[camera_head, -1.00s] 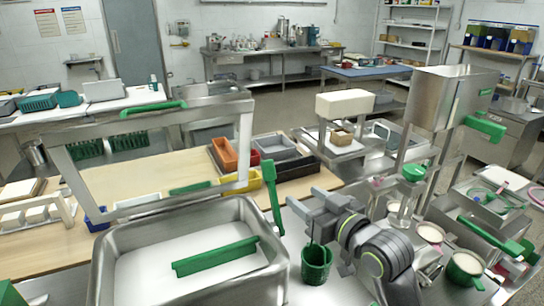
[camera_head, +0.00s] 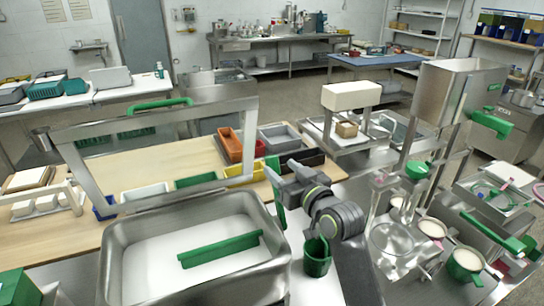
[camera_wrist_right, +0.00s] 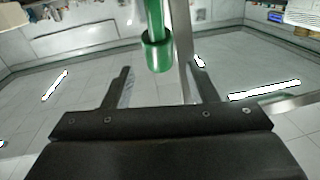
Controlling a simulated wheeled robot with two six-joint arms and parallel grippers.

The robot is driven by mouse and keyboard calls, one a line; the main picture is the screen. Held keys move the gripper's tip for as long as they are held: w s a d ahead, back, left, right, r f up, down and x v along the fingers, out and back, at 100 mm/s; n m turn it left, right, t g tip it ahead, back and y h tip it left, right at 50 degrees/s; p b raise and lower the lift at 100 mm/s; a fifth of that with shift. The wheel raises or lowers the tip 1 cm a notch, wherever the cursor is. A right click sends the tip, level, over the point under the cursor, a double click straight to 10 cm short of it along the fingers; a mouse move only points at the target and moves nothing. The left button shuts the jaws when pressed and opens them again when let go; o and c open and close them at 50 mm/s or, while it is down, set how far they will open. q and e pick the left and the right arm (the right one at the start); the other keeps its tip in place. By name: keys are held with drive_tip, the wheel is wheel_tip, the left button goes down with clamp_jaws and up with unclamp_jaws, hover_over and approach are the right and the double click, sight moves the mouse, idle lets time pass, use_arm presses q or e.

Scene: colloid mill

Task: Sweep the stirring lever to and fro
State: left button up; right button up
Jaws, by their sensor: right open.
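A steel basin (camera_head: 108,262) stands at the front left with white contents and a green paddle bar (camera_head: 220,249) in it. The upright green handle, which looks like the stirring lever (camera_head: 279,205), is at the basin's right back corner, partly hidden by my right gripper. My right gripper (camera_head: 277,176) is open at this handle. In the right wrist view a green handle with a thicker collar (camera_wrist_right: 157,52) shows between the open fingers (camera_wrist_right: 163,78), with space on both sides. My left gripper is not in view.
A green cup (camera_head: 317,258) stands just right of the basin, close below my right arm. Colored bins (camera_head: 230,145) stand behind the handle. A steel mill with a hopper (camera_head: 455,95) and a white-filled green pot (camera_head: 466,265) are at the right.

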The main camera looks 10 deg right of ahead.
sight(276, 164)
drive_tip(key=shift+p+x, duration=0.55)
drive_tip(key=shift+x, duration=2.2)
drive_tip(key=shift+c, duration=0.3)
clamp_jaws()
